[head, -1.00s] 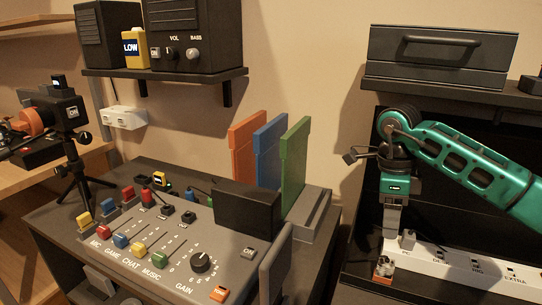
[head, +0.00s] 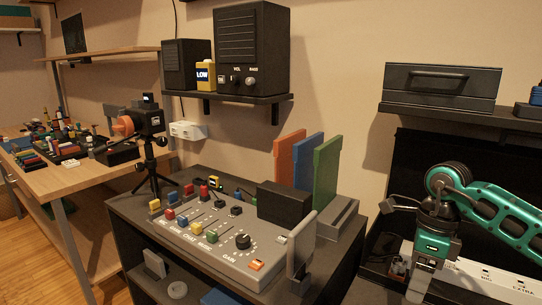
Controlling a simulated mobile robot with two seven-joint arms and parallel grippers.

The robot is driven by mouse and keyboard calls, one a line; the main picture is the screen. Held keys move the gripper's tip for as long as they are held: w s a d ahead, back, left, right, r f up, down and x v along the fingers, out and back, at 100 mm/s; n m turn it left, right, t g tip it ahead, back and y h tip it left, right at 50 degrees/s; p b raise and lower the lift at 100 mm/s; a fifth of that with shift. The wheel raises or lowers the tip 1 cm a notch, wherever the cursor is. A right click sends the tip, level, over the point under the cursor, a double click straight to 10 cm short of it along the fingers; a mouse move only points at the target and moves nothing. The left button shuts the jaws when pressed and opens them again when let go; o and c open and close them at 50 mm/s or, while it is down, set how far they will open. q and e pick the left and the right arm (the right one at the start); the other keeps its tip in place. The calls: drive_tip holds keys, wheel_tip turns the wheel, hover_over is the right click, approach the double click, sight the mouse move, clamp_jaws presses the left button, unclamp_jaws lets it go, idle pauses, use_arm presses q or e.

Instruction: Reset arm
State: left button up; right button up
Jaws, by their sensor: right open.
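My right arm, teal and black, comes in from the right edge. Its gripper (head: 420,292) points down in front of the white power strip (head: 480,275) at the lower right. The gripper is open, and nothing shows held in it. I cannot tell whether its fingertips touch anything. Part of the strip is hidden behind the gripper. My left gripper is not in view.
A grey mixer panel (head: 205,249) with coloured sliders stands on a dark cabinet in the middle. Orange, blue and green upright panels (head: 325,170) stand behind it. A dark box (head: 442,86) sits on the right shelf. A camera on a tripod (head: 147,125) stands at the left.

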drive_tip(key=a+f+y, duration=0.3)
drive_tip(key=a+y, duration=0.2)
drive_tip(key=a, duration=0.5)
drive_tip(key=s+a+r+m+t+y+p, duration=0.2)
drive_tip(key=a+r+m+t+y, duration=0.1)
drive_tip(key=a+m+y, duration=0.4)
drive_tip(key=s+a+r+m+t+y+p, duration=0.15)
drive_tip(key=a+r+m+t+y, duration=0.3)
drive_tip(key=a, duration=0.55)
drive_tip(key=d+f+m+t+h+p, duration=0.1)
drive_tip(key=d+f+m+t+h, duration=0.35)
drive_tip(key=m, duration=0.65)
drive_tip(key=d+f+m+t+h+p, duration=0.1)
drive_tip(key=d+f+m+t+h, duration=0.4)
drive_tip(key=m, duration=0.7)
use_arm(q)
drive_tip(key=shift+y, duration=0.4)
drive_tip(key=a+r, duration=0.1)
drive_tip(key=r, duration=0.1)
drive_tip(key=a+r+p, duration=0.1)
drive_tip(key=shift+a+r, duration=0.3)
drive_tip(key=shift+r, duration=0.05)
use_arm(e)
drive_tip(key=s+d+f+m+g+h, duration=0.4)
drive_tip(key=s+f+m, duration=0.5)
drive_tip(key=f, duration=0.3)
drive_tip(key=shift+s+g+h, duration=0.7)
drive_tip(key=shift+s+h, duration=0.05)
drive_tip(key=shift+h, duration=0.35)
